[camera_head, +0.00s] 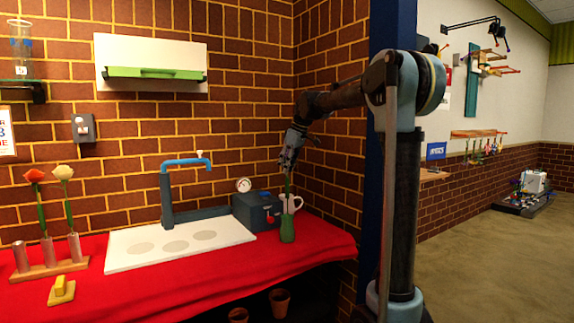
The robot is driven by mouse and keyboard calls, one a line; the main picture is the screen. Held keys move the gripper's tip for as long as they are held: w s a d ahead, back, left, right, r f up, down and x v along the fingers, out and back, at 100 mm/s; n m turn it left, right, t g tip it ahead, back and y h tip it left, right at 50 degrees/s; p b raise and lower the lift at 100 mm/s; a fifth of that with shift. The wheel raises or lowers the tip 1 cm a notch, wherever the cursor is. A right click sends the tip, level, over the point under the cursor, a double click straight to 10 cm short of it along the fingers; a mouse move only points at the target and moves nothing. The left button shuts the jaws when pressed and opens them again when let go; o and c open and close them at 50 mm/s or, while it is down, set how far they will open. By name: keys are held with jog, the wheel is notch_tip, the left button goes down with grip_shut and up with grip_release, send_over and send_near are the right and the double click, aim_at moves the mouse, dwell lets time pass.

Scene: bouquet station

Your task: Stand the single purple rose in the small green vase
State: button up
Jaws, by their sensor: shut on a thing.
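The small green vase (287,229) stands upright near the right end of the red-covered counter. My gripper (288,167) is above the vase, pointing down, shut on the rose. The green rose stem (288,185) hangs roughly upright below my fingers, in line with the vase's mouth. I cannot tell whether its lower end is inside the vase. The purple bloom is not clearly visible; the gripper seems to hide it.
A white-handled item (297,202) and a dark blue box (257,211) are close behind the vase. A white board (130,254) and a blue tap (166,200) are further left. A wooden stand (45,271) holds metal tubes with a red and a pale rose.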

jog(key=shift+f, duration=2)
dwell(0.5)
jog(key=o, duration=1.4)
jog(key=v, duration=1.1)
jog(key=s+d+f+m, duration=0.3)
jog(key=s+d+f, duration=0.2)
jog(key=s+d, duration=0.3)
jog(key=s+d+f+m+h, duration=0.1)
jog(key=s+d+f+m, duration=0.2)
jog(key=s+f, duration=0.7)
jog(key=s+d+f+m+h, duration=0.1)
jog(key=s+d+f+m, duration=0.2)
jog(key=s+f, duration=0.7)
jog(key=s+d+f+m+h, duration=0.1)
jog(key=s+d+f+m, duration=0.2)
jog(key=s+d+f, duration=0.4)
jog(key=shift+s+f+m+h, duration=0.3)
jog(key=shift+s+f+h, duration=0.1)
jog(key=shift+s+f, duration=1.8)
